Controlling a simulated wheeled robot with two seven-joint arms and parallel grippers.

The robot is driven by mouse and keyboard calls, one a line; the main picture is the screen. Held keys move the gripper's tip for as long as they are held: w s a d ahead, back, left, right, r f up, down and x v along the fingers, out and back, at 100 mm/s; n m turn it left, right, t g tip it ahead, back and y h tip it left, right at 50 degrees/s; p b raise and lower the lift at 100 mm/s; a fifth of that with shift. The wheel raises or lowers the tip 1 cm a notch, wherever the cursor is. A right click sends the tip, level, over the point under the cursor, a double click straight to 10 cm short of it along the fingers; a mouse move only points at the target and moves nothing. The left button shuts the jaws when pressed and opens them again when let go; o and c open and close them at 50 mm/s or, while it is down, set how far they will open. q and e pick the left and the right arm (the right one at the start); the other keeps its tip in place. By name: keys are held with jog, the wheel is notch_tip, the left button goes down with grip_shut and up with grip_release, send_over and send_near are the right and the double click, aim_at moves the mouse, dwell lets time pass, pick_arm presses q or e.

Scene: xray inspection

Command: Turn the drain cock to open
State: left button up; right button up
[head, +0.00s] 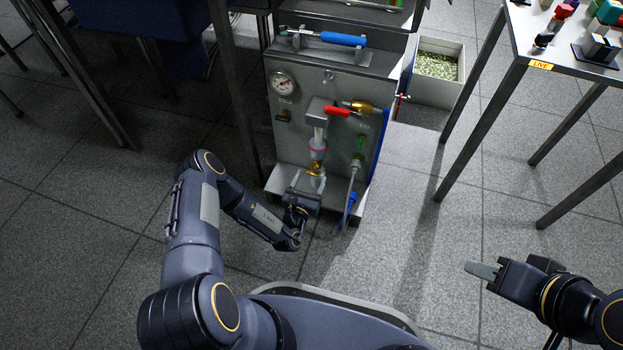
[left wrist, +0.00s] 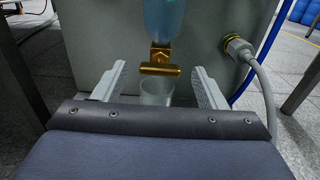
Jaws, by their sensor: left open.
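The brass drain cock (head: 314,168) hangs under the clear bowl (head: 318,150) on the front of a grey cabinet. In the left wrist view the drain cock (left wrist: 161,63) has a crosswise brass handle (left wrist: 160,71), lying level beneath the bluish bowl (left wrist: 158,20). My left gripper (head: 310,183) is just in front of and below the cock. In the left wrist view my left gripper (left wrist: 158,88) is open, with one finger on each side of the handle and gaps between. My right gripper (head: 482,270) is far off at the right, above the floor; its finger gap is hidden.
A translucent cup (left wrist: 157,93) stands below the cock. The cabinet (head: 290,135) carries a pressure gauge (head: 282,83), a red lever (head: 337,111) and a grey hose (head: 352,185). A table (head: 520,55) stands at the right. Floor before the cabinet is clear.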

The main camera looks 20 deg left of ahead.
pick_arm(q)
jog(key=shift+w, duration=0.95)
jog(key=c, duration=1)
